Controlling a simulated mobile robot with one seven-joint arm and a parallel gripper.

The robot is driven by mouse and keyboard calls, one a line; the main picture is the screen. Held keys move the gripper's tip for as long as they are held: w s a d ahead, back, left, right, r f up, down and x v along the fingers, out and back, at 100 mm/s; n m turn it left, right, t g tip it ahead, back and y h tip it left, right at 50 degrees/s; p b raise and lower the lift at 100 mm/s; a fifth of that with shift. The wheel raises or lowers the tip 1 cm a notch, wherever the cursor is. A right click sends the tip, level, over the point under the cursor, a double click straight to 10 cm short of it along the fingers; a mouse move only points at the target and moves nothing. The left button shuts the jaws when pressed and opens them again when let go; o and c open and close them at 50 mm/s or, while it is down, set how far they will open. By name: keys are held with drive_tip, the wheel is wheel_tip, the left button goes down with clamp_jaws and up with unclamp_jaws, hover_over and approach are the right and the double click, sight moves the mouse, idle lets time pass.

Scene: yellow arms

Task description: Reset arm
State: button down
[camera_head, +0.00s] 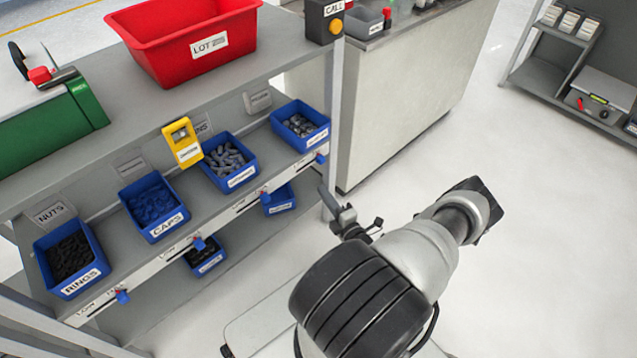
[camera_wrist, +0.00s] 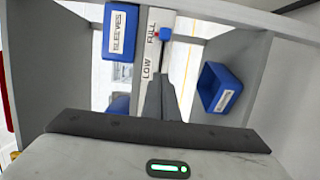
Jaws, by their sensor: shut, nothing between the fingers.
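My gripper (camera_head: 340,208) is off the right end of the shelf unit, near its right upright, with my arm reaching in from the lower right. In the wrist view my gripper (camera_wrist: 162,82) has its two dark fingers together with nothing between them. They point toward a white strip marked LOW and FULL (camera_wrist: 152,45), which carries a blue slider (camera_wrist: 165,34). I cannot tell how close the fingertips are to the strip. A blue SLEEVES bin (camera_wrist: 120,32) is to the left of the fingers, and another blue bin (camera_wrist: 220,88) is to the right.
The shelf (camera_head: 215,208) holds several blue bins, including RINGS (camera_head: 72,255) and CAPS (camera_head: 152,205), and a yellow device (camera_head: 183,142). A red LOT tote (camera_head: 188,38) stands on top. A grey counter (camera_head: 420,85) stands behind. The floor (camera_head: 540,200) to the right is clear.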

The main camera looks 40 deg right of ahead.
drive_tip(key=shift+s+a, duration=0.1)
drive_tip(key=shift+s, duration=0.3)
drive_tip(key=w+a+r+n+g+y, duration=0.25)
drive_tip(key=a+r+n+y, duration=0.25)
drive_tip(key=r+n+y, duration=0.3)
drive_tip(key=w+a+r+n+g+y, duration=0.2)
drive_tip(key=w+a+r+n+y, duration=0.3)
drive_tip(key=r+n, duration=0.35)
drive_tip(key=s+a+r+n+g, duration=0.4)
drive_tip(key=a+r+n+g, duration=0.3)
drive_tip(key=n, duration=0.4)
drive_tip(key=s+a+r+n+g, duration=0.4)
drive_tip(key=a+r+n+g, duration=0.2)
drive_tip(key=a+r+n, duration=0.35)
drive_tip(key=s+a+r+n+t+h, duration=0.2)
drive_tip(key=s+r+n+t+h, duration=0.4)
drive_tip(key=s+r+n+h, duration=0.75)
wheel_tip(320, 180, up, 28)
drive_tip(key=n+y+p, duration=0.3)
drive_tip(key=n+p, duration=0.2)
drive_tip(key=p, duration=1.8)
drive_tip(key=shift+s+f+g, duration=0.2)
drive_tip(key=shift+f+g, duration=0.05)
drive_tip(key=shift+g, duration=0.1)
